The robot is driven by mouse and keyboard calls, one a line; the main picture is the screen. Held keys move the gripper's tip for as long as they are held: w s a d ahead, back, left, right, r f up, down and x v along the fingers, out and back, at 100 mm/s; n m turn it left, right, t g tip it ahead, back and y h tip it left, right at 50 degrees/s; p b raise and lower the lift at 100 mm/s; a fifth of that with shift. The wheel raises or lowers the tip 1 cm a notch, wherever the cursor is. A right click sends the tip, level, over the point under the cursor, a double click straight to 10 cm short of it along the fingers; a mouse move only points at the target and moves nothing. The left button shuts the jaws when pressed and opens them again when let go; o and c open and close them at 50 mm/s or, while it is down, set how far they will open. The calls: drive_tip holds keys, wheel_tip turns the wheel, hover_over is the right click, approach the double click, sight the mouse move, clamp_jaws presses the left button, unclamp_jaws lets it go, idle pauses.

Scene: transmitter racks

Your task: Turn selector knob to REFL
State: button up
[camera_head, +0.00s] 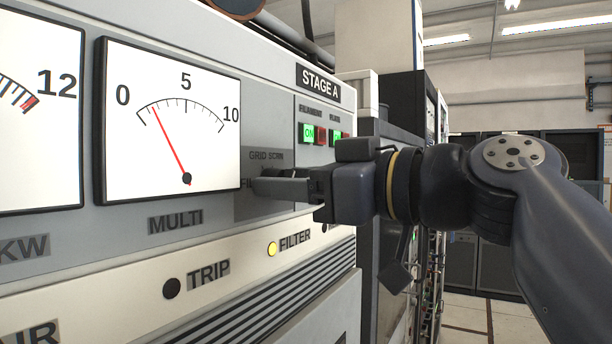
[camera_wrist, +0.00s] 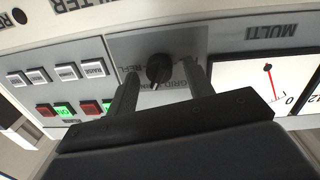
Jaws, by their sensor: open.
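The selector knob (camera_wrist: 158,70) is a dark round knob on a grey plate (camera_wrist: 190,42) in the wrist view, which shows the panel upside down. My gripper (camera_wrist: 160,74) is open, with one finger on each side of the knob; I cannot tell whether they touch it. A pale line on the knob points down in that view, toward the GRID and SCRN lettering. The REFL label (camera_wrist: 130,71) is partly hidden beside a finger. In the head view my gripper (camera_head: 262,185) reaches the plate from the right and mostly hides the knob.
The MULTI meter (camera_head: 170,125) is left of the plate, its red needle left of mid-scale. Lit green ON buttons (camera_head: 309,133) and red buttons are above right. A yellow FILTER lamp (camera_head: 272,248) is lit below. Open floor (camera_head: 515,320) lies at right.

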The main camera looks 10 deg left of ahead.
drive_tip(key=c, duration=1)
drive_tip(key=shift+o, duration=0.2)
drive_tip(key=shift+m, duration=0.4)
drive_tip(key=m+p, duration=0.1)
drive_tip(key=m, duration=0.4)
drive_tip(key=m+p, duration=0.1)
drive_tip(key=m, duration=0.4)
drive_tip(key=shift+w+r+m+g+h, duration=0.1)
drive_tip(key=shift+m+g+h, duration=0.2)
drive_tip(key=shift+m, duration=0.1)
drive_tip(key=shift+p, duration=0.3)
